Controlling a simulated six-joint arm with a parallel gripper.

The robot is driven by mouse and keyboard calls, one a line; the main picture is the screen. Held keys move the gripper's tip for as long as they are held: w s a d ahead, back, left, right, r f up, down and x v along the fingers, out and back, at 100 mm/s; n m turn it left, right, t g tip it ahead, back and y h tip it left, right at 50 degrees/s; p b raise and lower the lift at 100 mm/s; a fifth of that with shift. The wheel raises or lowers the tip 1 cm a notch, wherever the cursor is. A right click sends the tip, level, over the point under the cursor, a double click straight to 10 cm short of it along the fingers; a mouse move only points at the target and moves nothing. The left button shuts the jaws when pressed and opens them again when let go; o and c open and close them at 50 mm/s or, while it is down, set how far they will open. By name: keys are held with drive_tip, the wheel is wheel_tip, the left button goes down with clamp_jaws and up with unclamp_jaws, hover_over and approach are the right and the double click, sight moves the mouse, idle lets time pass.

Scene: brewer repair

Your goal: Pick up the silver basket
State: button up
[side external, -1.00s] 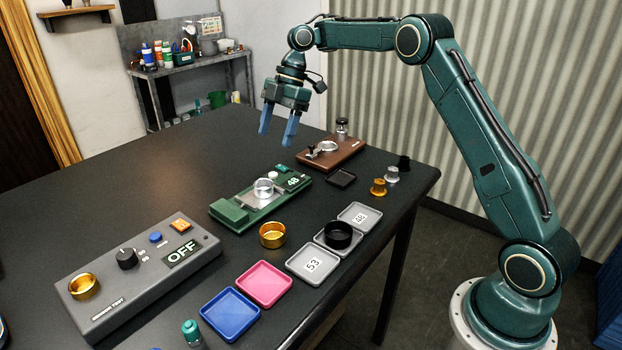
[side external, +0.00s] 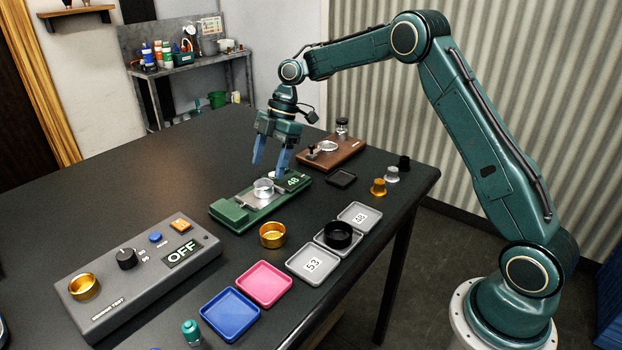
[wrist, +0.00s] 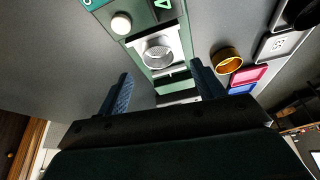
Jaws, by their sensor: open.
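The silver basket (side external: 263,188) is a short round metal cup. It sits on the metal plate of the green device (side external: 231,214), which has a display reading 48. My gripper (side external: 270,166) is open and empty, pointing down just above and behind the basket, with its blue fingers apart. In the wrist view the basket (wrist: 158,52) shows its perforated inside, ahead of and between the fingers (wrist: 160,90). No contact with the basket shows.
A gold basket (side external: 272,235) stands close to the right of the green device. A black basket (side external: 338,236) sits in a grey tray. A brown wooden stand (side external: 331,150) is behind. The grey tester (side external: 139,275) reads OFF at front left. The table's left side is clear.

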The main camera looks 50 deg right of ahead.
sight(264, 180)
drive_tip(key=shift+x, duration=2.65)
drive_tip(key=shift+w+d, duration=0.1)
drive_tip(key=c, duration=1.1)
drive_tip(key=shift+c, duration=0.2)
drive_tip(key=shift+r, duration=0.15)
wheel_tip(264, 180, up, 10)
